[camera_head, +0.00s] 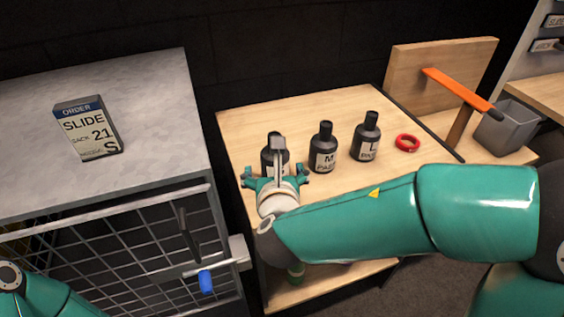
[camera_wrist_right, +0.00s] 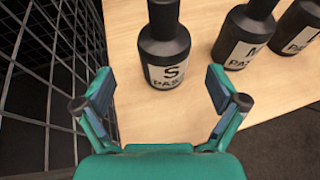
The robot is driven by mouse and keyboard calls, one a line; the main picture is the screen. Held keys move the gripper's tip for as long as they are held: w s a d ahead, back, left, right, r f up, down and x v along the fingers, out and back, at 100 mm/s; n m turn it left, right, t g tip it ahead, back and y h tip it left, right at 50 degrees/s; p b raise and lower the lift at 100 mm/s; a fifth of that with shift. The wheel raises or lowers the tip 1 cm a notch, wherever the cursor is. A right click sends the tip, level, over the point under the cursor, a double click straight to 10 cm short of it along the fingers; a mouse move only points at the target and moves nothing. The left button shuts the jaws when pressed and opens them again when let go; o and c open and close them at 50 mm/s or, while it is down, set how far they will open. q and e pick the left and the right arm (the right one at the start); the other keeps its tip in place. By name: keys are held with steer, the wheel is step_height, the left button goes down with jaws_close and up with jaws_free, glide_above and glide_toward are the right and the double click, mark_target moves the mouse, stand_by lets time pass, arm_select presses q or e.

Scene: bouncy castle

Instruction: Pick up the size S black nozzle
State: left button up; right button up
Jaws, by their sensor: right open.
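The size S black nozzle (camera_wrist_right: 165,48) stands upright on the wooden table, its white S label facing the right wrist camera. In the head view the S nozzle (camera_head: 268,141) is partly hidden behind my right gripper. My right gripper (camera_head: 275,176) is open and empty. In the right wrist view its fingers (camera_wrist_right: 161,90) are spread, with the S nozzle standing ahead of the gap between them, apart from both fingers. The M nozzle (camera_head: 323,148) and L nozzle (camera_head: 366,138) stand upright in a row to its right. Only part of my left arm shows; its gripper is out of view.
A red ring (camera_head: 407,143) lies right of the L nozzle on the wooden table (camera_head: 300,111). An order box reading S (camera_head: 90,128) stands on the grey counter (camera_head: 165,110). A wire grid (camera_head: 120,235) borders the table's left. An orange bar (camera_head: 457,90) and grey bin (camera_head: 506,130) are at right.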

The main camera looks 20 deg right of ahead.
steer(key=shift+d+x, duration=0.15)
steer(key=shift+x, duration=1.25)
steer(key=shift+d+x, duration=0.15)
steer(key=shift+x, duration=1.2)
steer(key=shift+s, duration=0.1)
steer(key=c, duration=1.2)
steer(key=shift+r, duration=0.1)
steer(key=shift+c, duration=0.9)
steer(key=shift+r, duration=0.1)
